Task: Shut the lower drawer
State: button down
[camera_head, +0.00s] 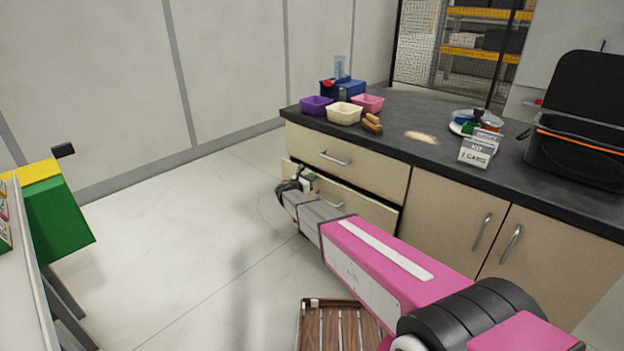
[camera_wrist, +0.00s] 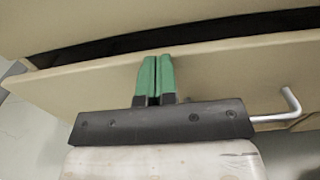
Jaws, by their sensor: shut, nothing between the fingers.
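The lower drawer (camera_head: 355,204) of the beige cabinet sits below the closed upper drawer (camera_head: 375,172). It stands a little open, with a dark gap along its top in the wrist view, where its front panel (camera_wrist: 90,84) crosses the picture. Its metal handle (camera_wrist: 289,105) is to the right of my fingers. My gripper (camera_wrist: 157,62) has green fingers that are shut and empty. They overlap the panel near its upper edge, left of the handle; whether they touch it I cannot tell. In the head view my gripper (camera_head: 308,177) is at the drawer's left part, and my arm hides some of the front.
The dark countertop (camera_head: 400,140) carries a purple bin (camera_head: 316,105), a cream bin (camera_head: 344,113), a pink bin (camera_head: 368,103) and a black case (camera_head: 580,150). A slatted wooden crate (camera_head: 335,325) is on the floor below my arm.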

jog(key=v, duration=1)
jog(key=n, duration=1.8)
send_near(335, 186)
jog(key=x, duration=0.7)
jog(key=shift+w+d+r, duration=0.1)
jog(key=shift+w+d, duration=0.05)
jog(key=shift+d, duration=0.1)
jog(key=shift+x, duration=2.3)
jog(key=shift+w, duration=0.1)
